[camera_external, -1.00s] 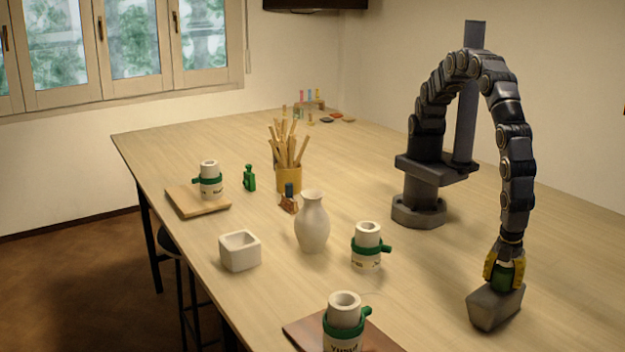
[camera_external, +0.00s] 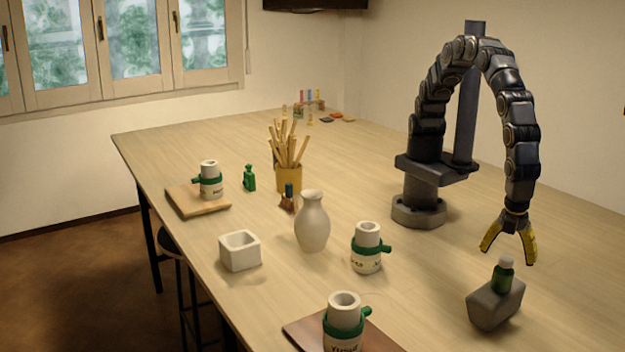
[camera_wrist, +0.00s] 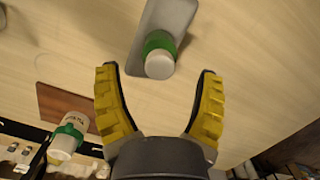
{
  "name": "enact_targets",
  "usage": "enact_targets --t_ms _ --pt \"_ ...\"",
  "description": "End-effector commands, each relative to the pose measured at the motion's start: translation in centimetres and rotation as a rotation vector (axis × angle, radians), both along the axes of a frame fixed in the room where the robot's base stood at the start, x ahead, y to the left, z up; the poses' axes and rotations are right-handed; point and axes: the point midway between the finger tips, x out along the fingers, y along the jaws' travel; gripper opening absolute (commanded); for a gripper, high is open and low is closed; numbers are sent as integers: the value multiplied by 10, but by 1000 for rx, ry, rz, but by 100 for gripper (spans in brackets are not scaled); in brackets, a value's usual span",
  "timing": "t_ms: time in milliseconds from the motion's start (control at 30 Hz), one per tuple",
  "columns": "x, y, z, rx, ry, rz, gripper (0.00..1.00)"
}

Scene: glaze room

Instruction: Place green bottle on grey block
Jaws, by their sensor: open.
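The green bottle (camera_external: 503,277) with a white cap stands upright on top of the grey block (camera_external: 489,307) at the right front of the table. My gripper (camera_external: 509,257) is open and empty just above the bottle, its yellow fingers spread and apart from it. In the wrist view the bottle (camera_wrist: 160,53) shows cap-first on the grey block (camera_wrist: 172,14), beyond the open fingers of my gripper (camera_wrist: 160,98).
White jars with green bands stand left of the block, one on the table (camera_external: 367,252) and another on a brown board (camera_external: 376,340). A white vase (camera_external: 312,225) and square pot (camera_external: 240,252) stand farther left. The table around the block is clear.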

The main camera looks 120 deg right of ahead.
Motion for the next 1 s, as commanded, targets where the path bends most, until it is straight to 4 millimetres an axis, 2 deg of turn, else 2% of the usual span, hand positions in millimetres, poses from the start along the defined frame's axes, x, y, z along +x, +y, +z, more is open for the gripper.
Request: enact_targets --t_ms 100,300,633,733,767,867,967,1000 --pt "4 2 25 5 -3 -1 69" --pt "7 2 52 1 -2 -2 69" --pt "7 2 59 -2 1 -1 69" --pt "13 -6 63 -3 -1 -11 69" --pt "18 -12 66 -5 -3 -19 69" --pt "41 -48 86 -4 -12 -59 69" --pt "66 -107 112 -13 -18 -115 69" --pt "71 -134 122 -17 -19 -138 69"
